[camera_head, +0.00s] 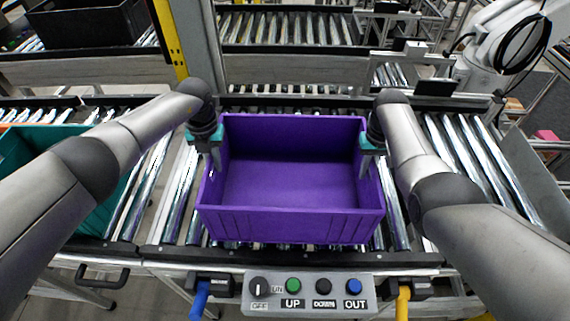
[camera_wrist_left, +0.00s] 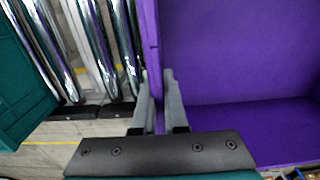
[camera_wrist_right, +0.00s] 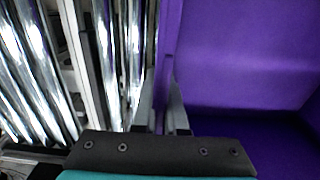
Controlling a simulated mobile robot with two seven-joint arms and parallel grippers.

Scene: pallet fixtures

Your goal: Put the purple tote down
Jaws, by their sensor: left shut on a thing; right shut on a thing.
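The purple tote (camera_head: 290,225) is an open, empty box in the middle of the head view, over the roller conveyor just behind the control panel. I cannot tell whether its bottom touches the rollers. My left gripper (camera_head: 212,160) is shut on the tote's left wall; in the left wrist view its fingers (camera_wrist_left: 158,105) straddle the purple wall (camera_wrist_left: 152,50). My right gripper (camera_head: 371,160) is shut on the right wall; in the right wrist view its fingers (camera_wrist_right: 160,105) straddle that wall (camera_wrist_right: 168,50). The tote looks about level.
A teal tote (camera_head: 20,150) sits on the rollers at the left. A control panel (camera_head: 308,293) with a knob and buttons is at the front. A black crate (camera_head: 88,25) stands at the back left. Bare rollers (camera_head: 480,165) lie to the right.

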